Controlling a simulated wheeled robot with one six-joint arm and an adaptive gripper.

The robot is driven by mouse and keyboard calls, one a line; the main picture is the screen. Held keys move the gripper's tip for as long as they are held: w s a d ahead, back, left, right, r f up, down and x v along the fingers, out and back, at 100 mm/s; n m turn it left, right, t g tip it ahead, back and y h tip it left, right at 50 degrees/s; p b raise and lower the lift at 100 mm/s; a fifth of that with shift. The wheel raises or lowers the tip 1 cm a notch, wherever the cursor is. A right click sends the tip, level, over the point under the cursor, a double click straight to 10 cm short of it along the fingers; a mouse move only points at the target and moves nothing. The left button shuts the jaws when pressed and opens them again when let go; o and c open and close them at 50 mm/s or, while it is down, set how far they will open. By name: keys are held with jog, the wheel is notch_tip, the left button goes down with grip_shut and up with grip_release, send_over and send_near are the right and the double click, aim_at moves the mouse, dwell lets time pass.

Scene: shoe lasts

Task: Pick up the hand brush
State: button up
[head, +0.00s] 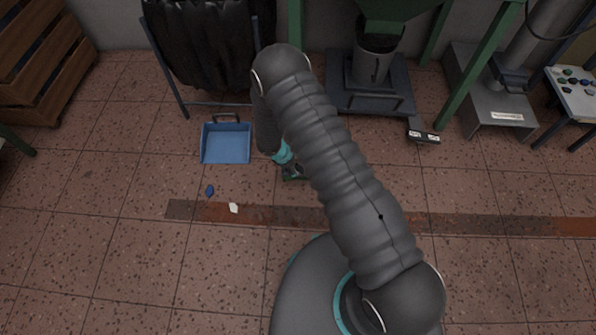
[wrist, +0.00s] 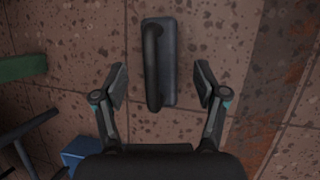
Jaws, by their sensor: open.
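The hand brush (wrist: 170,60) lies on the tiled floor in the wrist view. It is a dark grey oblong block with a darker, rounded handle along its left side. My gripper (wrist: 159,78) is open, with one finger on each side of the brush and a visible gap to it on both sides. In the head view my gripper (head: 291,172) points down near the floor, partly behind my arm. I cannot make out the brush there; my arm covers that area.
A blue dustpan (head: 226,144) lies left of my gripper. A small blue piece (head: 210,190) and a white scrap (head: 233,208) lie on the floor. A rack with dark hanging items (head: 205,45) and a green-legged machine (head: 480,65) stand behind. The floor left of my base is mostly clear.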

aim_at(298, 170)
jog(key=x, duration=0.5)
jog(key=shift+a, duration=0.2)
jog(key=shift+c, duration=0.3)
grip_shut()
jog(key=shift+r, duration=0.1)
